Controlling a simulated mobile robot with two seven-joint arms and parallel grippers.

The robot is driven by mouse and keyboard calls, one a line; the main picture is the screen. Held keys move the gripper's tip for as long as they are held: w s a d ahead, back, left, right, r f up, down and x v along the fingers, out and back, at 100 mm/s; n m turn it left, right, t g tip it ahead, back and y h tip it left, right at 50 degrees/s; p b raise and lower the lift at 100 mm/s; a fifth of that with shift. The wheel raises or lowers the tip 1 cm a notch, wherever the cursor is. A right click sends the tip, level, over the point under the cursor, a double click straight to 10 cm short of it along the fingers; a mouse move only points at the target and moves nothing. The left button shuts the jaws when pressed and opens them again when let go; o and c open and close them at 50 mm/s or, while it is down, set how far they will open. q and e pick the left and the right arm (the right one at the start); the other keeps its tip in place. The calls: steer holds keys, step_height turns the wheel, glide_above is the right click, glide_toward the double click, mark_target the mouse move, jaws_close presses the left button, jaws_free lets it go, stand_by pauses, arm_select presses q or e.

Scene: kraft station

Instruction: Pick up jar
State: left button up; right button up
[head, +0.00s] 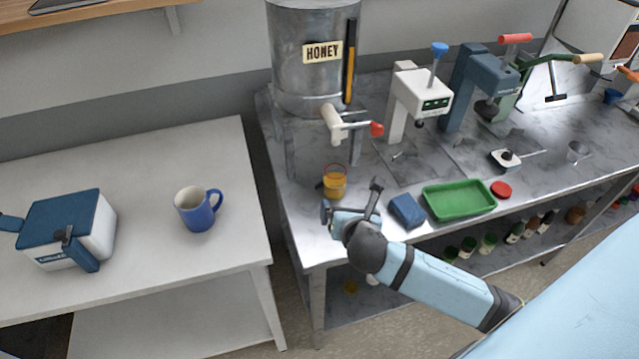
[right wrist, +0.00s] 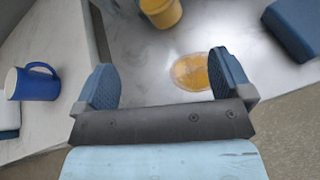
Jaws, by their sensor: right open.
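A small jar (head: 335,184) with amber honey-coloured contents stands upright on the marble-topped bench, near the front left, under the tap of the honey tank. My right gripper (head: 351,196) is just in front of it, toward the bench's front edge, with its fingers spread and nothing between them. In the right wrist view the spread fingers (right wrist: 162,65) show. A yellow container (right wrist: 160,10) is cut off by the top edge there. An amber oval (right wrist: 193,72) lies near the right finger; I cannot tell whether it is part of the jar or a reflection. My left gripper is out of view.
The honey tank (head: 312,70) and its red-handled tap (head: 350,126) stand behind the jar. A blue block (head: 407,210), green tray (head: 459,199) and red lid (head: 501,190) lie to the right. A blue mug (head: 200,215) and blue-white box (head: 70,230) stand on the left table.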

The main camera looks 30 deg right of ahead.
mark_target(337, 184)
steer(key=w+d+n, duration=0.1)
steer(key=w, duration=0.1)
steer(key=w+d+f, duration=0.1)
steer(key=w, duration=0.2)
steer(key=w+d+n+h, duration=0.1)
steer(key=w, duration=0.2)
steer(key=shift+w+d+f+n+t, duration=0.1)
steer(key=shift+d+f+n+t, duration=0.15)
steer(key=shift+d+n+t, duration=0.05)
steer(key=shift+a+f+p+x, duration=0.1)
steer(key=shift+f+p+x, duration=0.1)
steer(key=shift+x, duration=1.3)
steer(key=shift+a+f+p+x, duration=0.15)
steer(key=shift+f+x, duration=0.1)
steer(key=shift+x, duration=1.2)
steer(key=c, duration=1.2)
